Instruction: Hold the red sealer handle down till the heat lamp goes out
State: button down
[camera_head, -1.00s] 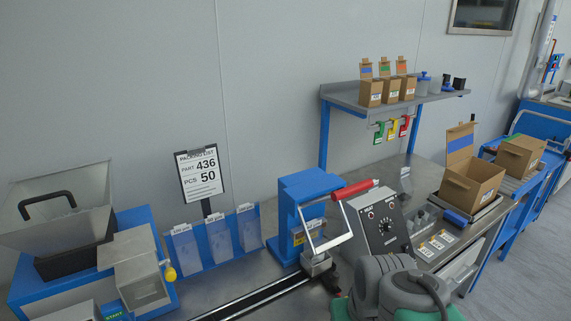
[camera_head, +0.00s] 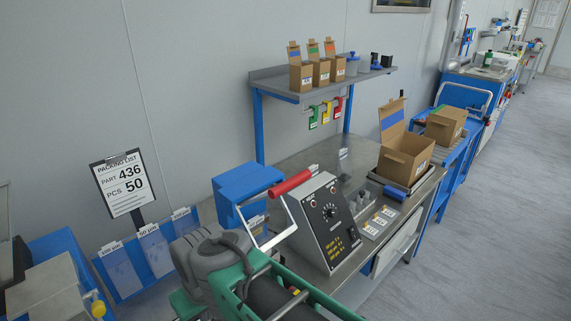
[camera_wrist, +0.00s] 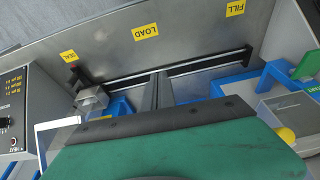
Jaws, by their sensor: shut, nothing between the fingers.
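The red sealer handle (camera_head: 290,183) is raised on its pale metal frame, in front of the blue sealer (camera_head: 246,184) in the head view. The control box (camera_head: 327,222) stands right of it, with a small HEAT lamp (camera_head: 313,203); I cannot tell whether it is lit. The box also shows at the left of the wrist view (camera_wrist: 17,105). My gripper (camera_wrist: 165,122) shows there as a green body with a dark front edge, shut and empty. The handle's red grip is hidden in that view. In the head view my green and grey arm hides the sealer's lower part.
The packing list (camera_head: 124,184) and blue pouch rack (camera_head: 125,268) stand at the left. An open carton (camera_head: 406,160) sits on the bench right of the control box. A shelf (camera_head: 325,82) with small boxes is behind. The floor at the right is clear.

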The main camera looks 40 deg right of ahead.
jog(key=w+d+r+p, duration=0.2)
jog(key=w+r+p, duration=0.1)
jog(key=r, duration=0.4)
jog(key=w+d+r+y+p, duration=0.1)
jog(key=w+d+r+p, duration=0.2)
jog(key=r, duration=0.3)
jog(key=w+d+r+p, duration=0.2)
jog(key=r+p, duration=0.1)
jog(key=r, duration=0.4)
jog(key=s+d+r+p, duration=0.2)
jog(key=d+r+p, duration=0.1)
jog(key=d+r, duration=0.4)
jog(key=s+d+r+h+p, duration=0.1)
jog(key=s+d+r+p, duration=0.1)
jog(key=d+r, duration=0.6)
jog(key=d+p, duration=0.1)
jog(key=d, duration=0.4)
jog(key=shift+s+d, duration=0.25)
jog(key=shift+s, duration=0.05)
